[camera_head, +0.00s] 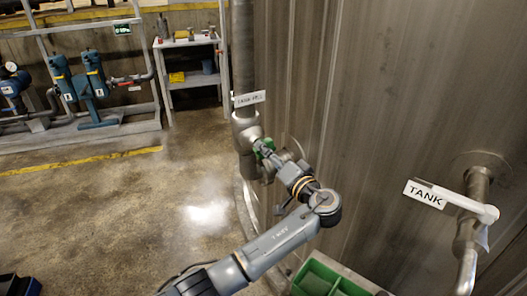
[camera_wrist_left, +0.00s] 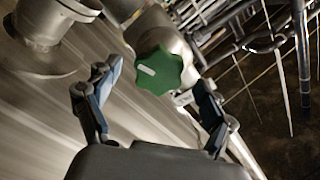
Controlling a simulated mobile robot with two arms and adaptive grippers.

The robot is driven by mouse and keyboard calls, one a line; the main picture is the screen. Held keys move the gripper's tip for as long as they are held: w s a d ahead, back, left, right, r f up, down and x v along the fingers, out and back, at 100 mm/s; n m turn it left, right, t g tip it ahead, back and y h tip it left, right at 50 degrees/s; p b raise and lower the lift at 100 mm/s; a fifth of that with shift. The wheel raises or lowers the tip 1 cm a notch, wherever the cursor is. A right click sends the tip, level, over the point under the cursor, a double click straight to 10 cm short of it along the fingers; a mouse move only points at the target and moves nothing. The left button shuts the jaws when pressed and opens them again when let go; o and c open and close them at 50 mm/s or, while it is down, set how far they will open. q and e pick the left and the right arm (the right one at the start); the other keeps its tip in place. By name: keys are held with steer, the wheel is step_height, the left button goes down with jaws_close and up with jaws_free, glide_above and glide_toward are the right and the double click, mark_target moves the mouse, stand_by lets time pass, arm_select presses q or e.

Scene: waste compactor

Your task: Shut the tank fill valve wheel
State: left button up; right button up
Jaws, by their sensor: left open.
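The green tank fill valve wheel (camera_head: 262,146) sits on a vertical pipe beside the tank wall, below a white sign reading "TANK FILL" (camera_head: 249,98). In the left wrist view the wheel (camera_wrist_left: 160,71) is a lobed green knob with a white mark on its face. My left gripper (camera_head: 270,156) is at the wheel and partly covers it. In the left wrist view the gripper (camera_wrist_left: 157,78) is open, with one finger on each side of the wheel. Gaps show between the fingers and the wheel, and depth contact is unclear. My right gripper is not in view.
The metal tank wall (camera_head: 340,110) stands close to the right of my arm. A pipe labelled "TANK" (camera_head: 424,194) sticks out at the right. A green bin (camera_head: 318,279) is below. Blue pumps (camera_head: 80,80) and a shelf (camera_head: 190,70) stand at the back.

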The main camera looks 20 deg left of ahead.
arm_select(q)
steer(key=shift+x, duration=1.7)
steer(key=c, duration=1.2)
